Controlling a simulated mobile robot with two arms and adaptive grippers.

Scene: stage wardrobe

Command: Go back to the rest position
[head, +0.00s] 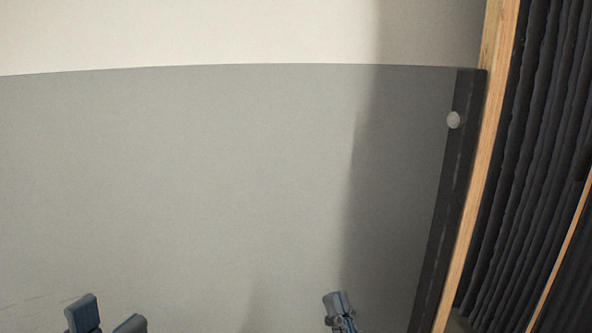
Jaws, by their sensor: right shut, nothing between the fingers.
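My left gripper (106,318) shows at the bottom left edge of the head view. Its two blue-grey fingertips stand apart with a gap between them, and nothing is seen in the gap. My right gripper (338,304) shows at the bottom edge, right of the middle. Its fingers are together and hold nothing. The rest of both grippers and both arms is below the picture's edge.
A plain wall fills most of the view, with a grey lower part (200,180) and a cream upper part (180,35).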

